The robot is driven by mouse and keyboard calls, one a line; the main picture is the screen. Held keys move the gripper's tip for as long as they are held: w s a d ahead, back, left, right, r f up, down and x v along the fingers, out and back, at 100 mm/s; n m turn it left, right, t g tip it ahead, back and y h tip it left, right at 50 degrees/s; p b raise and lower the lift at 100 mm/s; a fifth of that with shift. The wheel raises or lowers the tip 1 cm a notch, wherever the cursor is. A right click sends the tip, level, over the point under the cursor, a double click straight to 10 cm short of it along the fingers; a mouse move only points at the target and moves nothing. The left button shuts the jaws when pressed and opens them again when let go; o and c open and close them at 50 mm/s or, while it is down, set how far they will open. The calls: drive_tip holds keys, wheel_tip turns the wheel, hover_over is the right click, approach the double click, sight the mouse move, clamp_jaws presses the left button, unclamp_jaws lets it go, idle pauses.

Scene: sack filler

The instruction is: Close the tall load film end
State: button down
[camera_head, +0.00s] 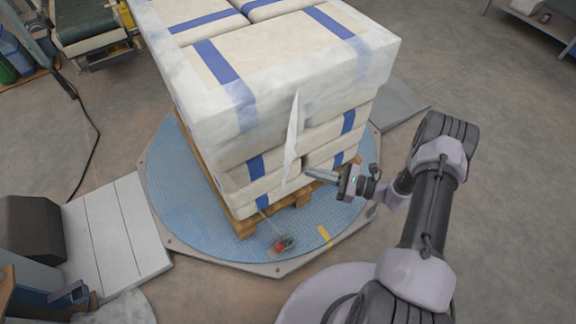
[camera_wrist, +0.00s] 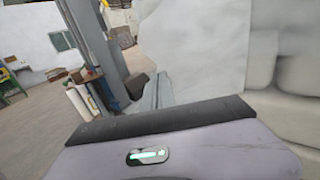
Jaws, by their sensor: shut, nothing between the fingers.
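The tall load of white sacks with blue bands (camera_head: 270,75) stands on a wooden pallet (camera_head: 243,226) on a round blue turntable (camera_head: 180,205). Clear film wraps its upper part. In the wrist view the white load (camera_wrist: 225,50) fills the upper right, close ahead. My fingertips are hidden there behind my wrist housing.
A small red-topped item (camera_head: 283,244) lies on the turntable's near side. A grey ramp (camera_head: 115,235) adjoins it at left. A conveyor (camera_head: 85,25) stands at the back left. In the wrist view a grey column (camera_wrist: 92,50) rises left of the load. Open floor lies at right.

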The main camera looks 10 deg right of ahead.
sight(280, 163)
drive_tip(key=b+x, duration=0.1)
drive_tip(key=x, duration=0.7)
drive_tip(key=shift+w+a+b, duration=0.15)
drive_tip(key=shift+a+b, duration=0.15)
drive_tip(key=shift+b, duration=0.1)
